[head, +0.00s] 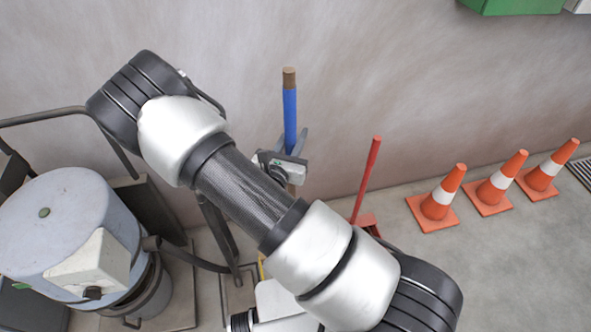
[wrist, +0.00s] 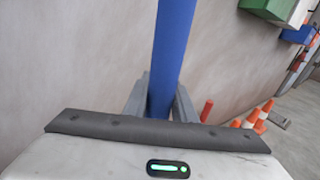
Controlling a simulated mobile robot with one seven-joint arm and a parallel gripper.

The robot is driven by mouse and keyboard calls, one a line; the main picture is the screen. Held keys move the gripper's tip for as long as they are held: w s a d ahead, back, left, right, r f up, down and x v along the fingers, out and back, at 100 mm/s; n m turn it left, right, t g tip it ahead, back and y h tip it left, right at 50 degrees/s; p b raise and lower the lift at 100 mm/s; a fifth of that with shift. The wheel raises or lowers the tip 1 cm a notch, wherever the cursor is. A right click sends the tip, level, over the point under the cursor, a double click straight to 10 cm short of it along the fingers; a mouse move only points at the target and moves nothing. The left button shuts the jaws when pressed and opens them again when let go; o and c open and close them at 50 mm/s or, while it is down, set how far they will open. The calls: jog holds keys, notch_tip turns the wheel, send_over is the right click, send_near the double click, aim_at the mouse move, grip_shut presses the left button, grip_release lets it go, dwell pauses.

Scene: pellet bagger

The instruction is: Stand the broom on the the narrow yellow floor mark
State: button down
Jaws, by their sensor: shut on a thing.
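The broom's upright handle (head: 290,115), blue with a brown tip, rises against the wall in the head view. My gripper (head: 294,146) is shut on the blue part, and the wrist view shows the handle (wrist: 172,50) between the two grey fingers (wrist: 160,103). A bit of brown shaft shows below the gripper, but the broom's lower end is hidden behind my arm. A thin sliver of yellow floor mark (head: 261,268) shows left of my arm. Most of it is hidden, and I cannot tell whether the broom touches the floor.
A red-handled tool (head: 367,180), perhaps a dustpan, stands right of the broom near the wall. Several orange cones (head: 437,203) line the wall farther right. A grey drum-shaped machine (head: 70,225) with a hose stands left. Open floor (head: 500,270) lies at right.

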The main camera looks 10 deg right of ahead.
notch_tip(320, 180, down, 18)
jog(key=w+d+b, duration=0.1)
jog(key=w+b, duration=0.2)
jog(key=b, duration=0.8)
jog(key=shift+d+m+g+h, duration=0.15)
jog(key=shift+m+g+h, duration=0.15)
jog(key=shift+h, duration=0.1)
jog(key=shift+f+b, duration=0.55)
jog(key=shift+b, duration=0.05)
grip_release()
jog(key=shift+s, duration=0.1)
dwell(0.4)
jog(key=p+v, duration=0.1)
jog(key=v, duration=1.5)
jog(key=shift+f+p, duration=0.3)
jog(key=shift+f, duration=0.1)
dwell(1.5)
dwell(0.4)
